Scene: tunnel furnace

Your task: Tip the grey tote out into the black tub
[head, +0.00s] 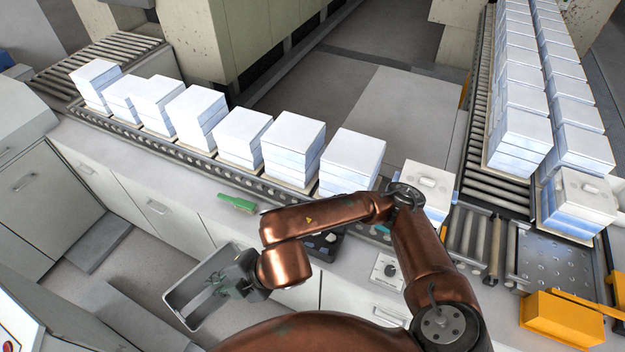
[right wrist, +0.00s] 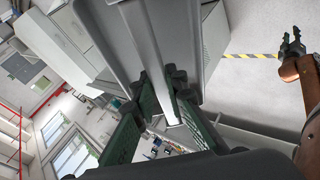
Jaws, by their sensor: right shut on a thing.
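The grey tote (head: 184,303) hangs in the air in front of the counter at lower left in the head view, tilted, with its opening partly toward the camera. My right gripper (head: 232,286) is shut on its right-hand wall. In the right wrist view the green-padded fingers pinch the tote wall (right wrist: 118,40). Greenish bits show inside the tote; I cannot tell whether they are finger pads or contents. A black container (head: 322,246), apparently the black tub, sits on the counter, partly hidden by my right arm. My left gripper (right wrist: 291,46) shows only in the right wrist view, apart from the tote; its jaws are unclear.
White-and-blue stacks (head: 240,135) stand in a row on the roller conveyor (head: 165,150) behind the counter. A green object (head: 236,203) and a grey control box with a knob (head: 388,271) are on the counter. A yellow-orange fixture (head: 562,318) is at right.

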